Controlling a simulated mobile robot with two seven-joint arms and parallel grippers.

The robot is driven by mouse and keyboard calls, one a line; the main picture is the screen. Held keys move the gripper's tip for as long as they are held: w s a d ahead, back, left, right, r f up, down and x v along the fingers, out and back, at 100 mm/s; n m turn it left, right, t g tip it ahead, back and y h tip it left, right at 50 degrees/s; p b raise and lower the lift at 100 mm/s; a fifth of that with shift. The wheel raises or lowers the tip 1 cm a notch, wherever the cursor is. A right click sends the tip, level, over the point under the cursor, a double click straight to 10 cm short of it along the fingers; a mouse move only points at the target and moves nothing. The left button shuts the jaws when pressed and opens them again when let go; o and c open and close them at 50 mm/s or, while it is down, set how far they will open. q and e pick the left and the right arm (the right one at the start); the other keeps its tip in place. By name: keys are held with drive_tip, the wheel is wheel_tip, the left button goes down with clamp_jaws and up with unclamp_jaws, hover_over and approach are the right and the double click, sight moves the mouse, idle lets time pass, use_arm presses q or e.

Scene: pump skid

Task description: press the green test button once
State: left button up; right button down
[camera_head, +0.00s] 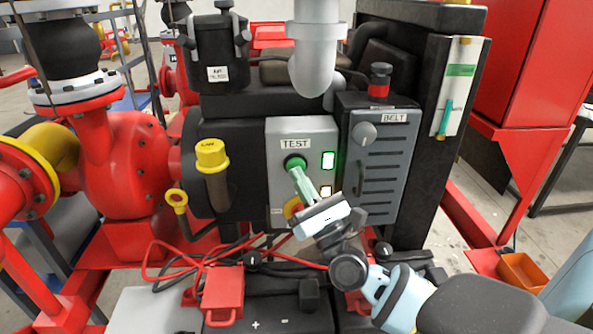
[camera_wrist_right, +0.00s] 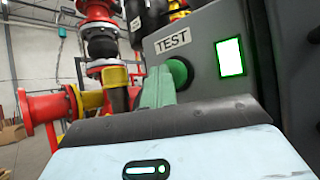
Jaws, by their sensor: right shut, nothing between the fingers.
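The green test button (camera_head: 294,161) is on a grey panel (camera_head: 275,135) below a "TEST" label. It also shows in the right wrist view (camera_wrist_right: 181,71), partly covered by my finger. My right gripper (camera_head: 296,174) is shut and empty, its pale green fingers pointing at the button. The fingertips are at the button's lower edge in the picture; I cannot tell whether they touch it. A green lamp (camera_head: 328,160) right of the button is lit, also bright in the wrist view (camera_wrist_right: 230,57). My left gripper is not in view.
A grey "BELT" box (camera_head: 383,180) with a knob and a red-and-black button on top (camera_head: 380,80) stands right of the panel. A yellow-capped filler (camera_head: 212,155) is at left. A grey pipe (camera_head: 315,60) hangs above. Red cables and a battery (camera_head: 265,310) lie below.

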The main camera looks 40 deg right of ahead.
drive_tip(key=shift+s, duration=0.1)
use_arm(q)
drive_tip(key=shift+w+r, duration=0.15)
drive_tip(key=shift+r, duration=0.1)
use_arm(e)
drive_tip(key=shift+s+a, duration=0.55)
drive_tip(key=shift+s, duration=0.25)
use_arm(q)
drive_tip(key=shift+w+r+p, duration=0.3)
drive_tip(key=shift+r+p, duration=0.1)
drive_tip(key=shift+p, duration=0.05)
use_arm(e)
drive_tip(key=s+a, duration=0.1)
drive_tip(key=s, duration=0.1)
drive_tip(key=s+a, duration=0.1)
drive_tip(key=s, duration=0.1)
drive_tip(key=shift+s+a, duration=0.1)
drive_tip(key=shift+a, duration=0.2)
